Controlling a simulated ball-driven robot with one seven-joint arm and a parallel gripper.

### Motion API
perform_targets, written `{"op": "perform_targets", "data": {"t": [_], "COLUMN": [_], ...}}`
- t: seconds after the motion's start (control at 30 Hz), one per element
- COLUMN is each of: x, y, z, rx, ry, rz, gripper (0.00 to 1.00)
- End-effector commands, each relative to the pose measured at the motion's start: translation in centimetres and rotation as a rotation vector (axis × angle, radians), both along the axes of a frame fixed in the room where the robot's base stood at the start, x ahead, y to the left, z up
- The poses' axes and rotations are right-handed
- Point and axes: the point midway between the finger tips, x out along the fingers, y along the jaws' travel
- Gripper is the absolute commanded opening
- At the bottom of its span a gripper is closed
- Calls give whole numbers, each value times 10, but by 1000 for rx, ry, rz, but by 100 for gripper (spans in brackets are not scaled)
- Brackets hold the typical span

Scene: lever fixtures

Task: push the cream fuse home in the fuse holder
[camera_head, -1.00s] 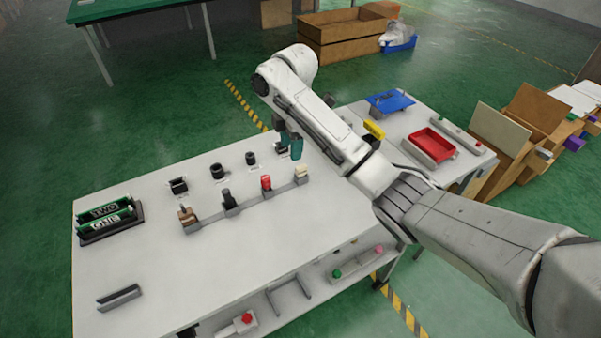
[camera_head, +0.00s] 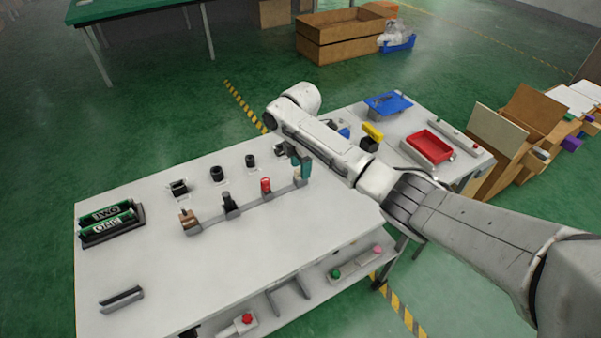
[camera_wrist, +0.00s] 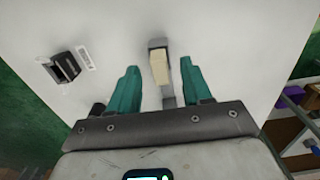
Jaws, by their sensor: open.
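The cream fuse (camera_wrist: 160,68) stands upright at the right end of a grey rail. In the wrist view it lies ahead, between my two spread teal fingers, with a gap on each side. In the head view it (camera_head: 298,173) is partly hidden by the fingers. My gripper (camera_head: 301,168) is open and low over that end of the rail; it also shows in the wrist view (camera_wrist: 159,80). A black socket (camera_wrist: 64,67) with a label beside it is left of the fuse. I cannot tell which fixture is the fuse holder.
Along the rail stand a red piece (camera_head: 266,186), a black piece (camera_head: 229,201) and a brown piece (camera_head: 188,219). More black sockets (camera_head: 217,173) stand behind it. A battery holder (camera_head: 112,238) is at the left. The table's front is mostly clear.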

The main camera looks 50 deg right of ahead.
Motion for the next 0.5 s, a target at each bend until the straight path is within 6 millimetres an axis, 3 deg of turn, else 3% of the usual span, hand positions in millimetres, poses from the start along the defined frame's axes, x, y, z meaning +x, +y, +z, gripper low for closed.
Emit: {"op": "perform_targets", "data": {"t": [0.33,0.5], "x": [0,0], "y": [0,0], "z": [-11,-10], "rx": [0,0], "ry": [0,0], "rz": [1,1], "gripper": [49,34]}}
